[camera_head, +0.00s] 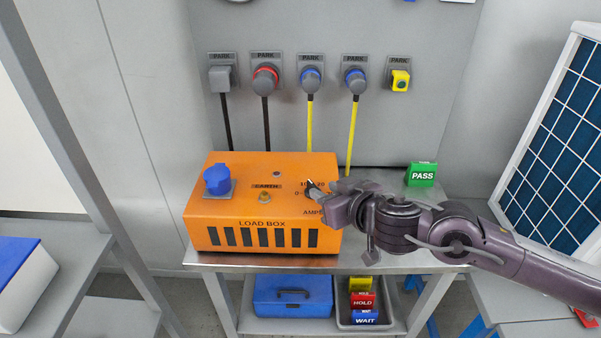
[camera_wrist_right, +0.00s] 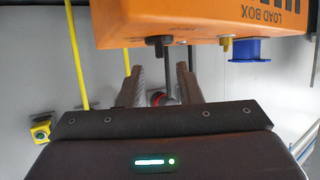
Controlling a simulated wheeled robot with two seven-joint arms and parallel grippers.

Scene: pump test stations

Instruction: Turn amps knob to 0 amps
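The orange load box (camera_head: 262,205) stands on a metal bench in the head view. Its dark amps knob (camera_head: 312,187) is at the right of the top face, beside printed numbers that my gripper partly covers. My right gripper (camera_head: 332,200) comes in from the right, with its tips close by the knob. In the wrist view the load box (camera_wrist_right: 200,20) hangs at the top, with the dark knob (camera_wrist_right: 156,42) below its face. My right gripper's fingers (camera_wrist_right: 159,70) are apart, with their tips just short of the knob there. Contact cannot be told. The knob's pointer setting is unclear.
A blue socket (camera_head: 217,180) and a brass earth terminal (camera_head: 264,196) rise from the box top. A green PASS block (camera_head: 422,175) stands behind my right arm. Parked plugs, including a red one (camera_head: 265,79), hang on the back wall, with cables dropping behind the box.

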